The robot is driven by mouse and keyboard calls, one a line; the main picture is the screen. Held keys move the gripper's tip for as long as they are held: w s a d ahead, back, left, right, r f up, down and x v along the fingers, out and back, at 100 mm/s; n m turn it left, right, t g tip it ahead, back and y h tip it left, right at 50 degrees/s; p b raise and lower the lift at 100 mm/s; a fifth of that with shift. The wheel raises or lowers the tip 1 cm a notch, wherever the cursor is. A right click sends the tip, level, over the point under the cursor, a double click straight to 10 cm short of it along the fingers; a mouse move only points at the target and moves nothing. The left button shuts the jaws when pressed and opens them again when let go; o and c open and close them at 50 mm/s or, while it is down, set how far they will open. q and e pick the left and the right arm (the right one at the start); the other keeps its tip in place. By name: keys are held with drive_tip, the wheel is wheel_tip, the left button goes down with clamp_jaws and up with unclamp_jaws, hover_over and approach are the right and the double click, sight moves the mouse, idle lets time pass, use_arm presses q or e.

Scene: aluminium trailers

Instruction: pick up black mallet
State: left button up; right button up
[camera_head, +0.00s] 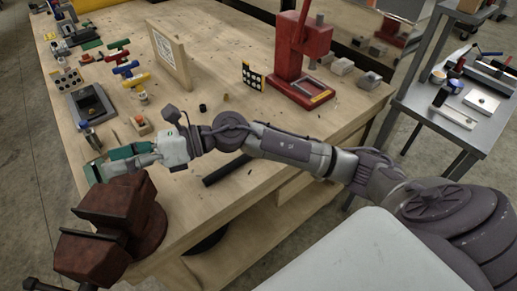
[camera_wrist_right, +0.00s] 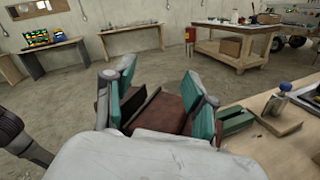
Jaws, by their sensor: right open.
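I cannot make out a black mallet for certain. A long black bar (camera_head: 226,170) lies on the workbench just below my right forearm in the head view; I cannot tell whether it is the mallet's handle. My right gripper (camera_head: 112,163) is over the bench's left edge, close to the brown-red vise (camera_head: 125,204). Its teal finger pads are spread with no object held between them. In the right wrist view my right gripper (camera_wrist_right: 157,95) has the vise (camera_wrist_right: 160,114) beyond and between its fingers. My left gripper is out of view.
The wooden workbench (camera_head: 215,85) carries a red press (camera_head: 300,55), an upright wooden board (camera_head: 170,55) and several small tools at the left. A grey metal shelf (camera_head: 455,100) stands at right. The bench middle is fairly clear. Other benches stand far off in the wrist view.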

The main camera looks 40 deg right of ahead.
drive_tip(key=d+f+n+g+h, duration=0.2)
drive_tip(key=d+f+n+h, duration=0.1)
drive_tip(key=f+n+h, duration=0.1)
drive_tip(key=n+g+h, duration=0.2)
drive_tip(key=n+h, duration=0.2)
drive_tip(key=h, duration=1)
approach(244, 158)
drive_tip(key=w+d+r, duration=0.1)
drive_tip(key=d+r, duration=0.3)
drive_tip(key=d, duration=0.1)
drive_tip(key=f, duration=0.2)
drive_tip(key=f+p, duration=0.1)
drive_tip(key=f, duration=0.5)
drive_tip(key=shift+w+d+p, duration=0.1)
drive_tip(key=shift+d+p, duration=0.3)
wheel_tip(244, 158, down, 5)
drive_tip(key=shift+r+p, duration=0.2)
drive_tip(key=shift+p, duration=0.9)
drive_tip(key=shift+f, duration=0.6)
clamp_jaws()
drive_tip(key=shift+r, duration=0.1)
